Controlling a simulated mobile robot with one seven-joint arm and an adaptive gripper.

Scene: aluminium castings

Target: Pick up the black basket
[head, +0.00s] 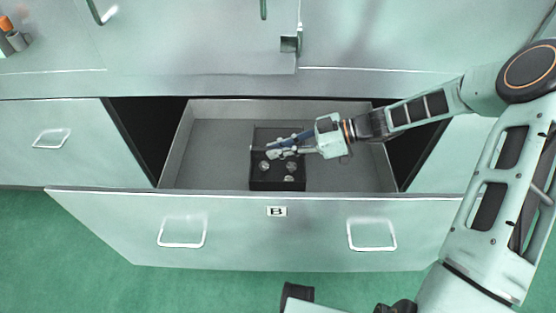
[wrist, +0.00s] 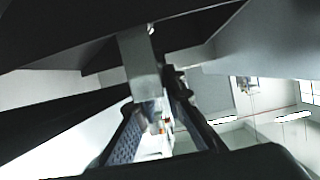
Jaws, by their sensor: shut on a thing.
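The black basket (head: 277,185) is inside the open drawer, a little right of the drawer's middle, with several small shiny castings (head: 290,168) in it. I cannot tell whether the basket touches the drawer floor. In the wrist view my gripper's fingers (wrist: 160,98) point up the picture, and a large dark surface, likely the basket, fills the top.
The open drawer (head: 300,228) has two handles and a "B" label (head: 277,211). Its floor is bare left (head: 215,150) and right of the basket. A pale counter stands behind, with a closed drawer (head: 60,140) at left.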

